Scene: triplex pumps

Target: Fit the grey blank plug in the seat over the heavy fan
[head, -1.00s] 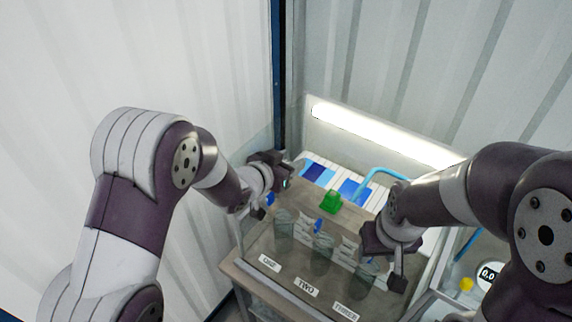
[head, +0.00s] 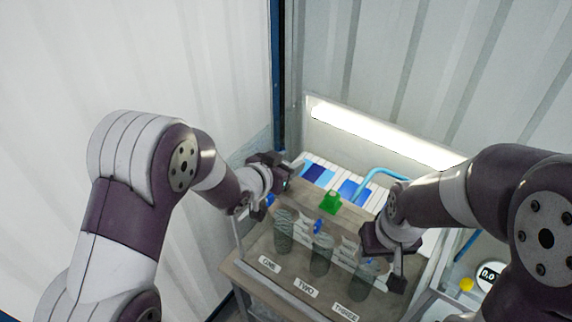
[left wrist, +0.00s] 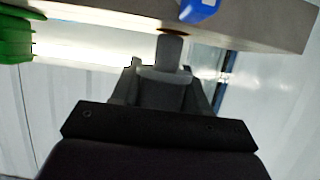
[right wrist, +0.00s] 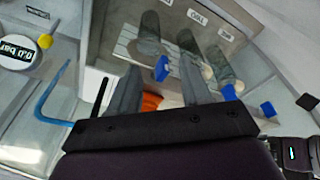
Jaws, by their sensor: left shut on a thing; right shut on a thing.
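A grey plug (left wrist: 170,50) shows in the left wrist view between the fingers of my left gripper (left wrist: 165,85), which is shut on it. The plug's tip is at a dark round spot on a beige block (left wrist: 110,18); I cannot tell how deep it sits. My left gripper (head: 272,170) is at the block's far left end in the head view, its fingertips hard to see. My right gripper (head: 392,262) is by cylinder THREE. In the right wrist view its fingers (right wrist: 160,85) are around an orange piece (right wrist: 152,102), partly hidden. I cannot identify the heavy fan.
Clear cylinders (head: 321,256) stand behind labels ONE, TWO and THREE. Blue knobs (head: 318,226) and a green block (head: 331,203) are on the beige block. A blue pipe (head: 380,172) curves behind. A gauge (head: 489,275) and yellow knob (head: 466,284) are at right.

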